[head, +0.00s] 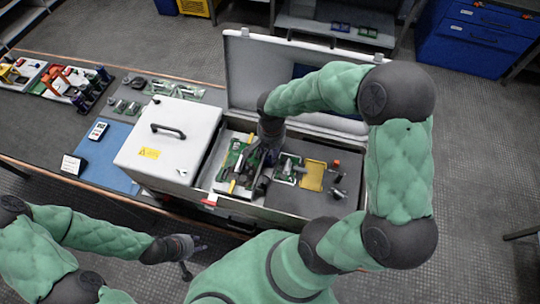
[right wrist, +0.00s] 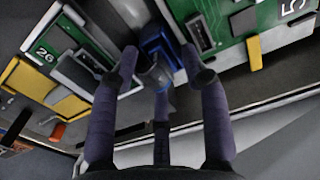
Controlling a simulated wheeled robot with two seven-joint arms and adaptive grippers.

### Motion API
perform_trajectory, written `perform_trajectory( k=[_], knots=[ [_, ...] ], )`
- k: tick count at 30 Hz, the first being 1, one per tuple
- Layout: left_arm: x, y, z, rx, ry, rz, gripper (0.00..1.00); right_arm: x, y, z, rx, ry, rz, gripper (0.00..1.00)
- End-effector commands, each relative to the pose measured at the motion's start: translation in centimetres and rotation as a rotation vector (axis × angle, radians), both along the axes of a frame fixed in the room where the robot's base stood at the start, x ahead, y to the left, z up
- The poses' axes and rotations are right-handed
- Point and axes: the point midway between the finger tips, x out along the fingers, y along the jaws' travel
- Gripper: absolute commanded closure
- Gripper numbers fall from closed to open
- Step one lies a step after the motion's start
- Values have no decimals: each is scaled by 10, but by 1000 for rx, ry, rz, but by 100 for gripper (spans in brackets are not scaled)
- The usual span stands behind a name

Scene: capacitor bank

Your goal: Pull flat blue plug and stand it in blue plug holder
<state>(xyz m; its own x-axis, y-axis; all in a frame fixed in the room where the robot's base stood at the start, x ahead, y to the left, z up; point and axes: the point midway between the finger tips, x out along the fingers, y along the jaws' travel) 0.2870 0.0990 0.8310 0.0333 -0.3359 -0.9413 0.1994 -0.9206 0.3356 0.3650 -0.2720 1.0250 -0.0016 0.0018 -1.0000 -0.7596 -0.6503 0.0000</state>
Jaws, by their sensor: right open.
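A blue plug (right wrist: 158,45) shows at the upper middle of the right wrist view, between my right gripper's fingers. My right gripper (right wrist: 162,80) is open, its purple-grey fingers spread around the plug without visibly closing on it. In the head view my right gripper (head: 264,164) reaches down into the open grey case and hides much of what lies under it. My left gripper (head: 188,252) hangs at the lower left, off the table's front edge, with its fingers apart and empty. I cannot pick out a blue plug holder with certainty in either view.
Green circuit boards (right wrist: 250,28) flank the plug; another board marked 26 (right wrist: 62,42) is at left. The case's raised lid (head: 262,72) stands behind. A white box with a handle (head: 170,140), a blue mat (head: 108,150) and tool trays (head: 52,80) lie left.

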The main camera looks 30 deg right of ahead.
Motion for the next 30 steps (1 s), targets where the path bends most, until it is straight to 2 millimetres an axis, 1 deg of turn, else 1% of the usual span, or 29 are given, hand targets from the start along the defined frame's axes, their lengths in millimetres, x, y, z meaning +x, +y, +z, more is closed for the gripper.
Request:
perform_trajectory(
  k=[5, 12, 18, 24, 30],
  knots=[
    [0, 0, 0, 0, 0, 0, 64, 2, -1, 23, -3, -6, 0, 52],
    [0, 0, 0, 0, 0, 0, 64, 2, -1, 71, -2, -6, 1, 52],
    [0, 0, 0, 0, 0, 0, 64, 2, 0, 103, -2, -5, 1, 52],
    [0, 0, 0, 0, 0, 0, 64, 1, 0, 117, -1, -2, 0, 52],
    [0, 0, 0, 0, 0, 0, 64, 1, 0, 118, -2, -1, 1, 52]
  ],
)
